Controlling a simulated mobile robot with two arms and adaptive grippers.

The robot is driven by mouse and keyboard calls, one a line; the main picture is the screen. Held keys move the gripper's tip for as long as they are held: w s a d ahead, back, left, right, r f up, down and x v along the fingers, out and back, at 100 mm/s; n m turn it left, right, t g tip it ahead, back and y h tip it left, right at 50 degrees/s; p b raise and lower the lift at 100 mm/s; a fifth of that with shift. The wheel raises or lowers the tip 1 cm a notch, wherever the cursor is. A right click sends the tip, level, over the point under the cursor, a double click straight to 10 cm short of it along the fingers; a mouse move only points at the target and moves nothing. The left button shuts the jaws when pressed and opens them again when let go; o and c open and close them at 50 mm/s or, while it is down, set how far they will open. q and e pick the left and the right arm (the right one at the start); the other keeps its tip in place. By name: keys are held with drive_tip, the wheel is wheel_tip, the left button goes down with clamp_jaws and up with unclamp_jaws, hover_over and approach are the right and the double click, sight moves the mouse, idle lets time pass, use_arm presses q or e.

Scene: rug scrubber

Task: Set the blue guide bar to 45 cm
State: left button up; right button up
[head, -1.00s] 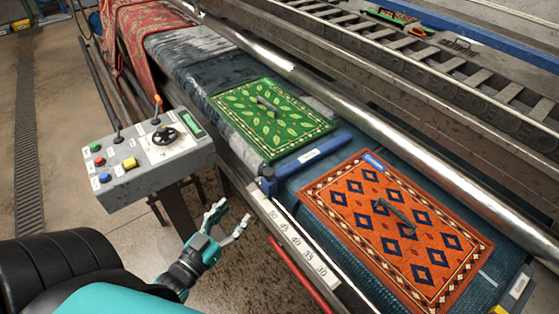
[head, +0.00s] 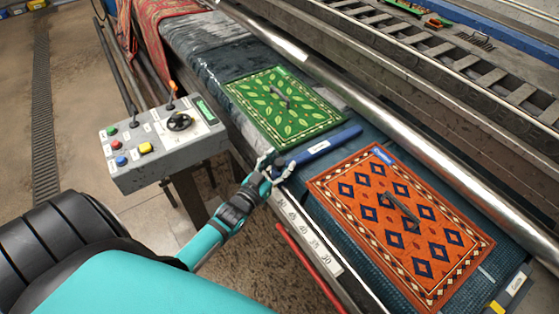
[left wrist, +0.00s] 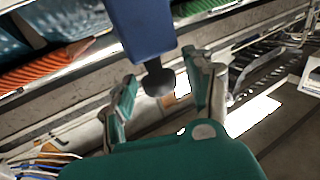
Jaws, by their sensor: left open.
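The blue guide bar (head: 340,139) lies across the blue-grey belt between a green leaf-pattern rug and an orange rug, with a white label on it. A number scale (head: 318,248) reading 50 down to 30 runs along the near edge; the bar's near end is by its 50 end. My left gripper (head: 273,168) is open at that near end. In the left wrist view the bar's blue end block (left wrist: 145,28) and dark knob (left wrist: 158,80) come down between the spread fingers of my left gripper (left wrist: 163,95), with gaps visible on both sides. My right gripper is out of view.
The green rug (head: 285,108) and orange rug (head: 400,225) lie on either side of the bar. A control box (head: 165,145) with buttons and levers stands left of my arm. A red rail (head: 308,255) runs below the scale. A steel roller (head: 400,140) lies beyond the rugs.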

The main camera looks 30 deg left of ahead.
use_arm(q)
drive_tip(key=c, duration=1.1)
drive_tip(key=shift+w, duration=0.1)
